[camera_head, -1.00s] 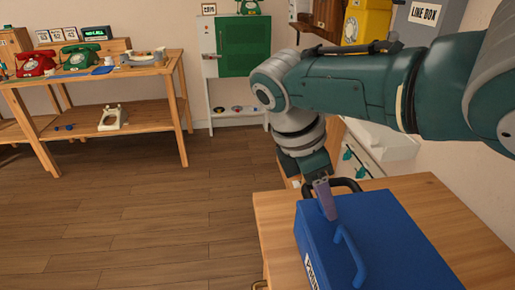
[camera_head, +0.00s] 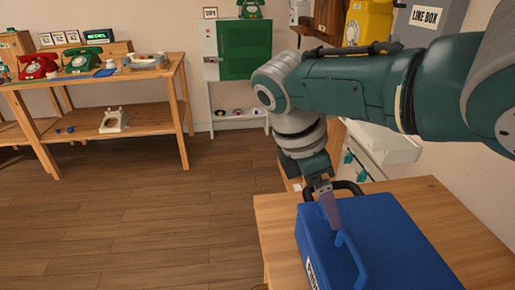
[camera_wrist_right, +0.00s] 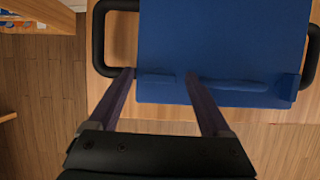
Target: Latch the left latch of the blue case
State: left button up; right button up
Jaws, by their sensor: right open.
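The blue case (camera_head: 385,235) stands closed on a wooden table, with a blue carrying handle (camera_head: 353,262) on the near side. It also shows in the right wrist view (camera_wrist_right: 220,35). My right gripper (camera_head: 333,222) is over the case's left end, pointing down, with its fingertips close to the handle's far end. In the wrist view the right gripper (camera_wrist_right: 160,77) is open, its fingers apart along the case edge. A small raised blue piece, perhaps the left latch (camera_wrist_right: 157,77), shows between them. I cannot tell whether they touch the case. My left gripper is not in view.
A black side handle (camera_wrist_right: 101,40) sticks out from the case's end. The wooden table (camera_head: 440,205) has bare room on the right. A shelf table (camera_head: 100,80) with red and green phones stands far left, across open floor.

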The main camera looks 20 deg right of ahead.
jog(key=p+v, duration=0.3)
jog(key=v, duration=0.7)
